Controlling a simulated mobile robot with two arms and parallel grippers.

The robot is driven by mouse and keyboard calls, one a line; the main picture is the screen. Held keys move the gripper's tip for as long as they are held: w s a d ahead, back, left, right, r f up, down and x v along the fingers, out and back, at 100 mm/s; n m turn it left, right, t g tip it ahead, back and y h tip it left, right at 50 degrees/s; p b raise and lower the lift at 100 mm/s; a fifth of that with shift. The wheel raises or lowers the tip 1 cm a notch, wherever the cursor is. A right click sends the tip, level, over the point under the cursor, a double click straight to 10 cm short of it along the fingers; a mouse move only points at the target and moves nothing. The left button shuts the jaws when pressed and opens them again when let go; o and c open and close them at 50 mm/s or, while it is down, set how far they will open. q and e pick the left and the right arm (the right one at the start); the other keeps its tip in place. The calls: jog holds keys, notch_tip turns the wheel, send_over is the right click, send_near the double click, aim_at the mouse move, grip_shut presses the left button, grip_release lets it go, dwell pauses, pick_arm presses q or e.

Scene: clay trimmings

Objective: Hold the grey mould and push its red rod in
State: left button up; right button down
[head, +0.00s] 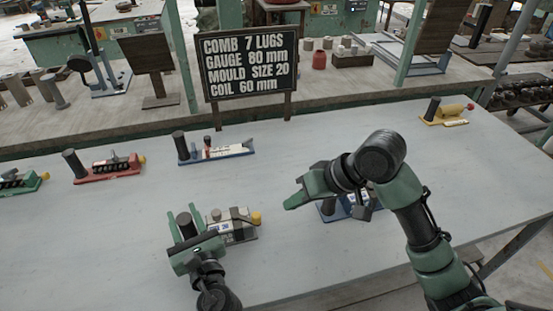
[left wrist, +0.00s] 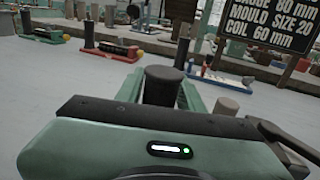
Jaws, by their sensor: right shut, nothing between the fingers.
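The grey mould (head: 240,237) lies on the table in the lower middle of the head view, with a yellow knob (head: 256,218) at its right end and a dark upright post (head: 187,226) at its left. My left gripper (head: 184,232) has its fingers on both sides of this post. In the left wrist view the post (left wrist: 162,86) fills the space between the green fingers. No red rod can be made out on the grey mould; my gripper hides part of it. My right gripper (head: 294,200) is shut and empty, above the table right of the mould.
A blue mould (head: 350,207) lies partly hidden under my right arm. Red (head: 110,168), green (head: 22,182), another blue (head: 215,153) and yellow (head: 447,113) moulds stand farther off. A sign (head: 249,62) stands behind the table. The table's front right is clear.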

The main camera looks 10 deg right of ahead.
pick_arm(q)
jog(key=shift+o, duration=0.9)
jog(key=shift+w+r, duration=0.1)
